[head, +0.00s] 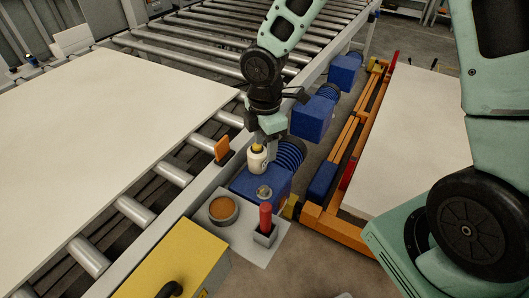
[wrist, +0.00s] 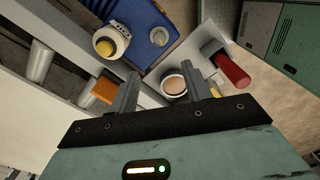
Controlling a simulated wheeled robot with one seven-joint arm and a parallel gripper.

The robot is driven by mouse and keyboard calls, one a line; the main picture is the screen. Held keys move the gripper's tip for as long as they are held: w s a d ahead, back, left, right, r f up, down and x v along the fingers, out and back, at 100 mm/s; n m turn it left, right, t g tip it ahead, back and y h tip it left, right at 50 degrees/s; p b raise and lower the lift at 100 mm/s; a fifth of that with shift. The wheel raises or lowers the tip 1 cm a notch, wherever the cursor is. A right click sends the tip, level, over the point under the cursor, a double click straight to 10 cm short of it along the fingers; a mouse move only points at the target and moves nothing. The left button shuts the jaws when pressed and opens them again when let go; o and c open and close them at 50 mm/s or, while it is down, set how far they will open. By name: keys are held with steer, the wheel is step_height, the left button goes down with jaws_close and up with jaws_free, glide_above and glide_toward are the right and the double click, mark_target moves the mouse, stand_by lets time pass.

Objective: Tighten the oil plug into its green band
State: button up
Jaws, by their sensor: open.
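A yellow cap, which looks like the oil plug (head: 257,148), sits on top of a white cylindrical body (head: 258,164) beside the blue motor (head: 247,187). The cap also shows at the upper left of the wrist view (wrist: 104,47). A small round dial-like fitting (head: 264,192) is near the motor; I cannot make out a green band or pointer clearly. My gripper (wrist: 172,84) is open and empty, with its two fingers wide apart. In the head view the gripper (head: 270,138) hangs close by the yellow cap, partly overlapping it in the picture.
A grey round cup with brown contents (head: 222,210) and a red cylinder in a grey holder (head: 265,217) stand on the ledge. An orange block (head: 222,148) stands by the rollers. A yellow box (head: 172,265) is in front. A white panel (head: 110,110) covers the conveyor at left.

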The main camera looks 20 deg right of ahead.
mark_target(264, 188)
step_height(264, 188, down, 17)
steer(key=m, duration=0.6)
steer(key=m+b, duration=0.1)
steer(key=m, duration=0.5)
steer(key=shift+a+f+m, duration=0.15)
steer(key=shift+m, duration=0.15)
steer(key=shift+c, duration=0.3)
